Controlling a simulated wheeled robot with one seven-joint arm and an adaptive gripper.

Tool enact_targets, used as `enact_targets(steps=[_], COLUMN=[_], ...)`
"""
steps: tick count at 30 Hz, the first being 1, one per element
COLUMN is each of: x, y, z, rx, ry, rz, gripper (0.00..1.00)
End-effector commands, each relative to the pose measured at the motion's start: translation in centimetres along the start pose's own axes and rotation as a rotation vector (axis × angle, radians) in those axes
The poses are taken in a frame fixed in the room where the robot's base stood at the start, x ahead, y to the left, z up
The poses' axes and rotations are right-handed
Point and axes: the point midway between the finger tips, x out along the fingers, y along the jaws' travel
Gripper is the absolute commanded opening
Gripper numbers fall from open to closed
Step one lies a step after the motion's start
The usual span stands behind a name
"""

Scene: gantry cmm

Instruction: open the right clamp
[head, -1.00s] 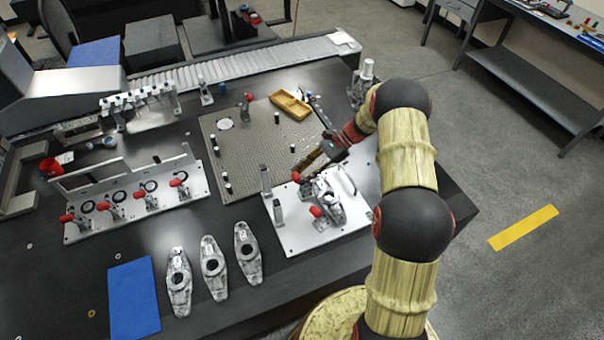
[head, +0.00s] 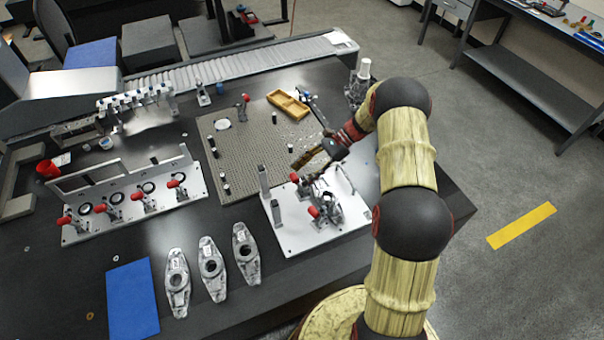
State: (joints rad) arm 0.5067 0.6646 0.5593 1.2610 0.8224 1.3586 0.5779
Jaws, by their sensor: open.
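A pale fixture plate (head: 290,236) lies near the right front of the black table. On it sits a grey metal part (head: 330,208) amid clamps with red handle tips. One red tip (head: 294,177) is at the plate's back left, and another red tip (head: 314,211) is nearer the front. I cannot tell for sure which is the right clamp or how far each stands open. My gripper (head: 306,161) is open, just above and right of the back red tip. Whether it touches the clamp is too small to tell. My wrist hides some of the plate's back edge.
A perforated plate (head: 245,160) with small pegs and a yellow tray (head: 288,104) lies behind. Several loose castings (head: 211,268) and a blue mat (head: 132,300) lie at front left. Another red-handled fixture (head: 190,190) stands left.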

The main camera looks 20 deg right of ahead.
Motion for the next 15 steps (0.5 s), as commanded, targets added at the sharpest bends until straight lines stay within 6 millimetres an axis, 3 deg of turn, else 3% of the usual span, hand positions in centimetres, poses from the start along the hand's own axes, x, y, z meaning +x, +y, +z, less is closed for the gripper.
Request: enact_targets(steps=[9,15], x=[-6.4,-9.5], y=[-0.1,-0.1], z=[-0.1,-0.2], rx=[0.000,0.001], ry=[0.002,0.001], rz=[-0.005,-0.003], gripper=[0.50,0.50])
